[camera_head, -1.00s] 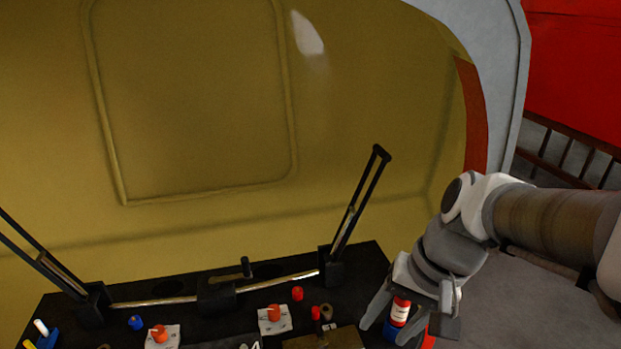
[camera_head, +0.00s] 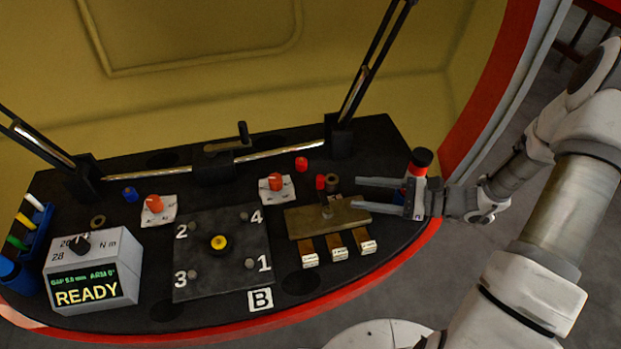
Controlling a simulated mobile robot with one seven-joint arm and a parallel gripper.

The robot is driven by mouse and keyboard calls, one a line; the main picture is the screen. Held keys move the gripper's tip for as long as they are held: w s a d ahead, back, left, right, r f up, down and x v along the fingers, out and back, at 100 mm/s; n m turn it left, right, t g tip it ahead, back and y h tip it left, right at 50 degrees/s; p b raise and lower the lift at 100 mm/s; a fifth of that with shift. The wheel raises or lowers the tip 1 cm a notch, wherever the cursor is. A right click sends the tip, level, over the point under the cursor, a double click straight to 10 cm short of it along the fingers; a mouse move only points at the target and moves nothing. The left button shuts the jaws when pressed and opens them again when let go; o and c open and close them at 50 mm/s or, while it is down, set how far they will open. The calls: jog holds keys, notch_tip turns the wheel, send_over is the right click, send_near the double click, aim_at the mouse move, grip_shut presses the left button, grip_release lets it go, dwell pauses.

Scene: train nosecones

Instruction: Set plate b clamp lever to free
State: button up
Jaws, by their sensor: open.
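Plate B is a dark square plate (camera_head: 222,275) with a yellow centre, corner bolts numbered 1 to 4 and a white "B" label (camera_head: 260,301) at its front. Two orange-red knobs on white cards stand behind it, a left knob (camera_head: 152,204) and a right knob (camera_head: 276,182). A small upright black handle (camera_head: 243,133) stands on the rod mount farther back. I cannot tell which of these is the clamp lever; the card markings are too small to read. My gripper (camera_head: 357,194) is open and empty, pointing left, with its fingers by the right end of the brass plate.
The brass plate (camera_head: 340,221) carries a red-topped pin (camera_head: 321,184), with tagged blocks in front. A black-capped bottle (camera_head: 421,160) stands by my gripper. A READY display box (camera_head: 93,270) is at left. Tall black arms (camera_head: 375,55) rise at both back corners.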

aim_at(324, 196)
jog(key=w+f+m+t, duration=0.1)
jog(key=f, duration=0.1)
jog(key=d+f+m+t+b, duration=0.1)
jog(key=f+m+t, duration=0.1)
jog(key=f, duration=0.1)
jog(key=w+d+f+m+t, duration=0.1)
jog(key=f+m+t, duration=0.1)
jog(key=shift+w+d+f+b, duration=0.25)
jog(key=shift+w+f+b, duration=0.05)
jog(key=shift+w+b, duration=0.05)
jog(key=b+x, duration=0.2)
jog(key=x, duration=1.5)
jog(key=shift+a+b, duration=0.15)
jog(key=shift+b, duration=0.2)
grip_shut()
